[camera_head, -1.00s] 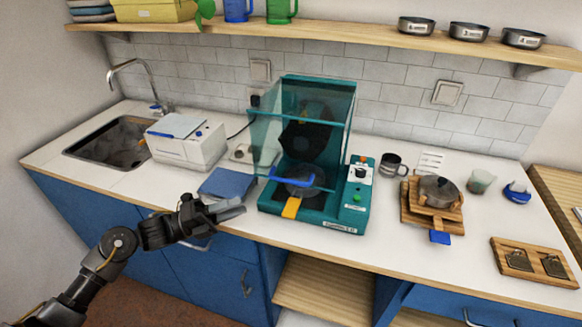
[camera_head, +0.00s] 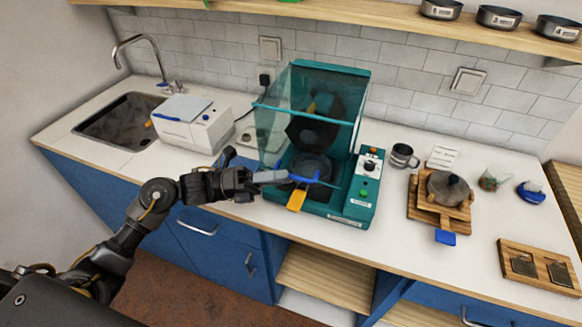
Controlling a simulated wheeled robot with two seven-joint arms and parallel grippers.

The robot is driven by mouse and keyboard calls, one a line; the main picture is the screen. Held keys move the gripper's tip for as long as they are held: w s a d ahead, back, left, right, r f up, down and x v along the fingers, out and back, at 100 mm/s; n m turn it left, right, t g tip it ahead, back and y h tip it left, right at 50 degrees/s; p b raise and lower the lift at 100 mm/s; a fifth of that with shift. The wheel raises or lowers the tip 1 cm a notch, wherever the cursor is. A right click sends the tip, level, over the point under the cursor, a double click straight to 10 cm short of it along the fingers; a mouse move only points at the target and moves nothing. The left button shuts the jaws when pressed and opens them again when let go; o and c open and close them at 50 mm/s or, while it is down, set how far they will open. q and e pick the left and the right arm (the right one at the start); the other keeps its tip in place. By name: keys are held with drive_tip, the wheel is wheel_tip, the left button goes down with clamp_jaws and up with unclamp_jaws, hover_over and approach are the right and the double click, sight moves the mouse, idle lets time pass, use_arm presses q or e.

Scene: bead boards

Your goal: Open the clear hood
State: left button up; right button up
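The clear hood (camera_head: 274,134) is a see-through box with teal edges on a teal machine (camera_head: 345,204) at the counter's middle. Inside show a dark round part and a dark bowl, seen through the panel. My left gripper (camera_head: 283,177) comes in from the left, its fingertips at the left end of the handle. I cannot tell whether they touch it or how far apart they are. My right gripper is out of view.
A white device (camera_head: 193,130) and a sink (camera_head: 118,132) are to the left. A metal mug (camera_head: 402,156), a pot on wooden boards (camera_head: 447,188) and a wooden tray (camera_head: 540,266) are to the right. A shelf (camera_head: 400,27) runs above the machine.

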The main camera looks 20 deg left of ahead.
sight(291, 176)
use_arm(q)
drive_tip(key=shift+p+x, duration=0.45)
drive_tip(key=shift+x, duration=1.1)
clamp_jaws()
